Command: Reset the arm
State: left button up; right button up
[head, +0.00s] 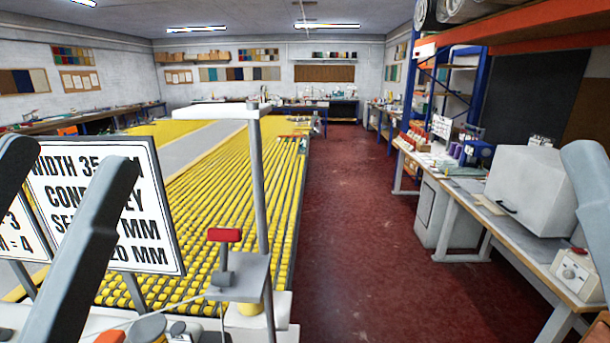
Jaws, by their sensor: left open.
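My left gripper (65,158) is at the left edge, close to the camera. Its two dark grey fingers stand well apart, with nothing seen between them but the white sign behind. One finger overlaps the front of the sign in the picture; I cannot tell whether they touch. A smooth grey piece of my right arm (588,185) shows at the right edge. The right gripper itself is out of the picture.
A white sign with black lettering (150,195) stands by the long yellow roller table (235,185). A post with a red-topped lever (224,236) stands nearby. Right, a workbench holds a white box machine (540,190). The dark red floor (350,230) between is clear.

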pick_arm(q)
jog(key=a+r+n+y+p, duration=0.2)
jog(key=r+y+p, duration=0.1)
jog(key=r+p, duration=1.3)
jog(key=a+r+n+t+y+p, duration=0.1)
jog(key=r+n+y+p, duration=0.1)
jog(key=r+p, duration=1.5)
jog(key=shift+w+a+r+n+y, duration=0.3)
jog(key=shift+w+a+n+y, duration=0.1)
jog(key=shift+y, duration=0.1)
jog(key=shift+c, duration=0.3)
